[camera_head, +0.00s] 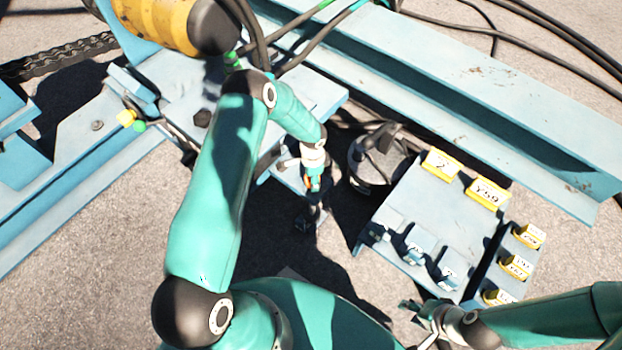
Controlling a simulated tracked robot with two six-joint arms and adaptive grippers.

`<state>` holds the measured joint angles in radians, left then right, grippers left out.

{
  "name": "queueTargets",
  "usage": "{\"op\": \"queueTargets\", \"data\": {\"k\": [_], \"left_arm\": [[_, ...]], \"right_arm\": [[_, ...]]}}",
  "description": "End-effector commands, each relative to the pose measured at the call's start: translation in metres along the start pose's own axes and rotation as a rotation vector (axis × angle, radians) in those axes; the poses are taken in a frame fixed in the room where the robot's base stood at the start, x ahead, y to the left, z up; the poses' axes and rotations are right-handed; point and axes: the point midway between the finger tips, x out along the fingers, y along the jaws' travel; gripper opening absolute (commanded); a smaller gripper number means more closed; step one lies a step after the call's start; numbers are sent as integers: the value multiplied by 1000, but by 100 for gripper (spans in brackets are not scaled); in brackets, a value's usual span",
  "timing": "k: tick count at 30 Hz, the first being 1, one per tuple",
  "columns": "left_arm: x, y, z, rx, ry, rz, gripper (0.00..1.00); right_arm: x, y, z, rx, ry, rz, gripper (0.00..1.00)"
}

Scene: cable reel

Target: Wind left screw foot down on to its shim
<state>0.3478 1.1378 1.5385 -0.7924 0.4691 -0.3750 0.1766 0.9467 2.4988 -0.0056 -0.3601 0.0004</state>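My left gripper (308,216) hangs low at the end of the teal arm, over dark shadowed ground beside the blue steel frame (312,95). Its fingers are small and dark, and I cannot tell whether they are open, shut or holding something. The left screw foot and its shim cannot be made out; the shadow and the gripper may hide them. My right gripper (418,322) is near the bottom edge, just in front of the light-blue plate (432,205). Its fingers look spread, with nothing between them.
A long blue beam (450,110) and black cables (560,35) cross behind.

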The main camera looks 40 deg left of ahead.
Motion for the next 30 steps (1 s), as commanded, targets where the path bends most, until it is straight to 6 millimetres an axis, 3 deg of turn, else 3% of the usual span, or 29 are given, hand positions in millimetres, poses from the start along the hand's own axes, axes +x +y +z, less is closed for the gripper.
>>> {"op": "queueTargets", "data": {"k": [12, 30], "left_arm": [[0, -2, 0, 397, -2, -3, 20], [-1, -2, 0, 967, -2, -3, 20]], "right_arm": [[13, 5, 0, 0, 0, 0, 40], [15, 6, 0, 0, 0, 0, 40]]}}
